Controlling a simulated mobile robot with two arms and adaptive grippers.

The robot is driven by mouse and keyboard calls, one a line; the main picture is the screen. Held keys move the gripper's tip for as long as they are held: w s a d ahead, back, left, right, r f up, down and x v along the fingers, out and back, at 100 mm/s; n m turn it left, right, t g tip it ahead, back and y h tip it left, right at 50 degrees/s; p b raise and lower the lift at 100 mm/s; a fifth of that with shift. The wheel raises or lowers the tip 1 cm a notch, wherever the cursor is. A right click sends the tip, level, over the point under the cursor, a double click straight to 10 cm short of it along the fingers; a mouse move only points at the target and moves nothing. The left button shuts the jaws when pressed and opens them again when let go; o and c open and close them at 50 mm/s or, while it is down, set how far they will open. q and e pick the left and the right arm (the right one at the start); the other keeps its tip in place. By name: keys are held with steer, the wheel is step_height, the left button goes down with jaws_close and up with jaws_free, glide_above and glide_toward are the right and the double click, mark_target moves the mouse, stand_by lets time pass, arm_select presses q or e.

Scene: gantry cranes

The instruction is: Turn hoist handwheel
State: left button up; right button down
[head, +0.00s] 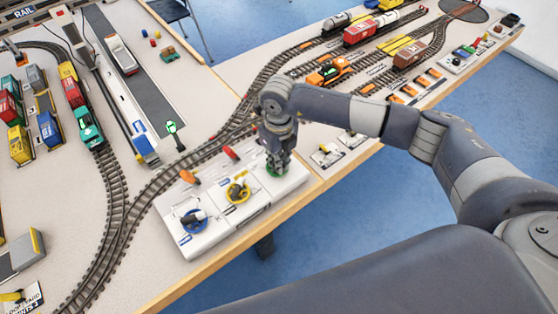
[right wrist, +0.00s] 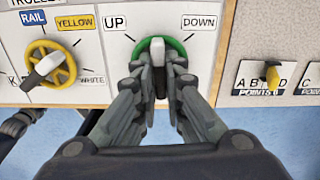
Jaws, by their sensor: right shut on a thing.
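The green hoist handwheel (right wrist: 178,46) sits on a white panel between the labels UP (right wrist: 115,22) and DOWN (right wrist: 198,22). Its pale-tipped grip bar (right wrist: 157,50) points up, towards neither label. My right gripper (right wrist: 157,77) reaches in from below with its fingers on both sides of the bar, shut on the wheel; they hide its lower part. In the head view my right gripper (head: 279,163) points down onto the green wheel (head: 273,172) at the right end of the panel. My left gripper is not in view.
A yellow handwheel (head: 237,191) and a blue handwheel (head: 190,219) stand left of the green one on the white control panel (head: 258,215). An orange lever (head: 188,177) and a red lever (head: 231,153) stand behind. A yellow points switch (right wrist: 273,76) is to the right.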

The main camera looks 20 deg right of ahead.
steer(key=shift+r+m, duration=0.1)
steer(key=shift+m, duration=0.2)
steer(key=c, duration=1.7)
jaws_free()
step_height(320, 180, up, 12)
